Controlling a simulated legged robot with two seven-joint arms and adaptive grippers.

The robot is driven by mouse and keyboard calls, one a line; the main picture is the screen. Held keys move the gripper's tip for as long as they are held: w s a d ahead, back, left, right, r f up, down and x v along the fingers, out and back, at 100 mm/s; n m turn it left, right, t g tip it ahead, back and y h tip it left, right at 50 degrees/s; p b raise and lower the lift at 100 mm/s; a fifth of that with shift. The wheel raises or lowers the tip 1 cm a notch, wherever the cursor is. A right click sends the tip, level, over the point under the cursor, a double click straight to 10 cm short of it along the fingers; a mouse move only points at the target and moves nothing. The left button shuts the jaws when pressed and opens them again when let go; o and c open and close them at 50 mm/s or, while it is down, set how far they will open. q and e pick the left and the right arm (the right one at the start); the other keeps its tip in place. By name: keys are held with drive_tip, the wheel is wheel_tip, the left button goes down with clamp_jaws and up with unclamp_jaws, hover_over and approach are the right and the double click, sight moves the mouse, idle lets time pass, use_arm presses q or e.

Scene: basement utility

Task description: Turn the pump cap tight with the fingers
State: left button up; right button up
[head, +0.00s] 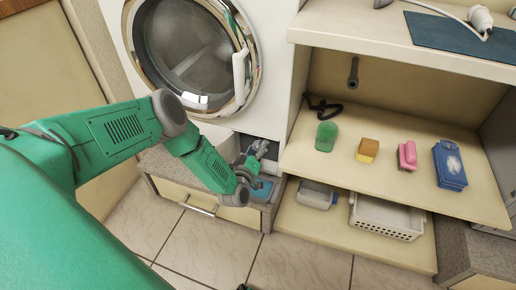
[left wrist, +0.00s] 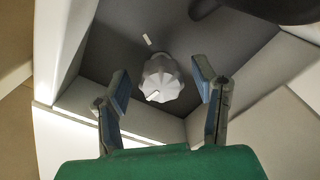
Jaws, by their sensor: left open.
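My left gripper (left wrist: 164,80) is open, with one blue-padded finger on each side of the cap. The fingertips look apart from the cap; how far short of it they are I cannot tell. In the head view the left gripper (head: 260,150) reaches the recess under the washer door, and the cap cannot be made out there. My right gripper is not in view.
The washing machine (head: 247,75) stands above the recess on a drawer plinth (head: 180,200). A blue object (head: 262,190) lies beside my wrist. A white basket (head: 387,217) stands below.

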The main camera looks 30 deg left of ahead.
use_arm(q)
drive_tip(key=shift+a+f, duration=0.1)
drive_tip(key=shift+a, duration=0.15)
drive_tip(key=c, duration=1.2)
drive_tip(key=shift+o, duration=0.3)
drive_tip(key=shift+d, duration=0.2)
